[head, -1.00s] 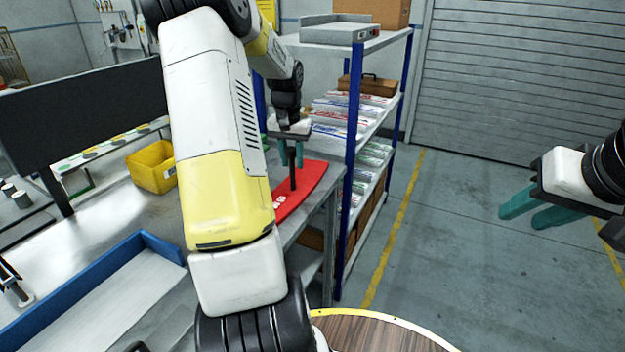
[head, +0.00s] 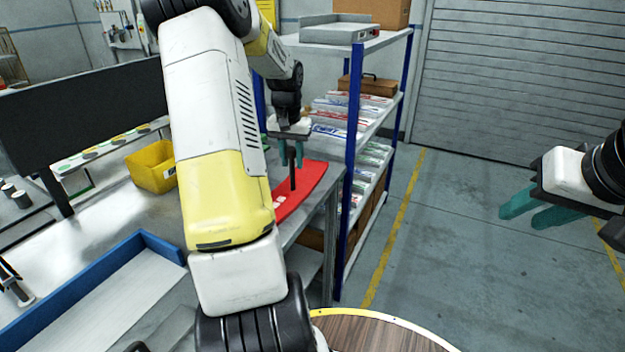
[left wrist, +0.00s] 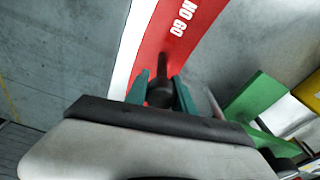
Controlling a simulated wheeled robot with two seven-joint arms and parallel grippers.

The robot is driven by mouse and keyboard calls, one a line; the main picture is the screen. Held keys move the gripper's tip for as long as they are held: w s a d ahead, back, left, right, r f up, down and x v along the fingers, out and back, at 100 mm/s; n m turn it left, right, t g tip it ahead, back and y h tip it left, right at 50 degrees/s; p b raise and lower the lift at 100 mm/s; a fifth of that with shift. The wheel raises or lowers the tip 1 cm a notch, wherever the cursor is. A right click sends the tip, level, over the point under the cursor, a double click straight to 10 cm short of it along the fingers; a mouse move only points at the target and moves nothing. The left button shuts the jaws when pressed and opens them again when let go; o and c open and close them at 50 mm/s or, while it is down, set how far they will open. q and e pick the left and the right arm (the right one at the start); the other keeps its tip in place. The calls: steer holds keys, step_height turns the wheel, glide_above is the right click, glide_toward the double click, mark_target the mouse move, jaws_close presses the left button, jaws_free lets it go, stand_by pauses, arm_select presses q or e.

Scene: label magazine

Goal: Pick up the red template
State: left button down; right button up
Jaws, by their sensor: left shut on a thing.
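The red template (head: 310,185) is a flat, curved red piece with white marks and a dark upright post (head: 293,178). It lies at the right end of the grey workbench (head: 333,177), partly hidden behind my left arm. My left gripper (head: 291,160) is above it, with its green fingers shut on the top of the post. In the left wrist view the red template (left wrist: 205,14) shows white lettering, and the post (left wrist: 160,93) stands between the fingers. My right gripper (head: 530,212) is apart at the right, over the floor, with its two fingers spread and nothing between them.
A blue-framed shelf rack (head: 352,130) with stacked sheets stands just right of the bench. A yellow bin (head: 152,170) and a blue-edged tray (head: 150,245) are on the bench to the left. A round wooden top (head: 375,333) is at the front. The floor at right is clear.

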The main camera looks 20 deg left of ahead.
mark_target(292, 147)
arm_select(q)
steer(key=shift+r, duration=0.2)
stand_by(0.4)
steer(key=shift+r, duration=1.7)
steer(key=s+d, duration=0.2)
steer(key=s, duration=0.5)
steer(key=s+d+r, duration=0.1)
steer(key=s+d, duration=0.1)
steer(key=s, duration=0.6)
steer(key=shift+s+d+r, duration=0.15)
steer(key=shift+d, duration=0.15)
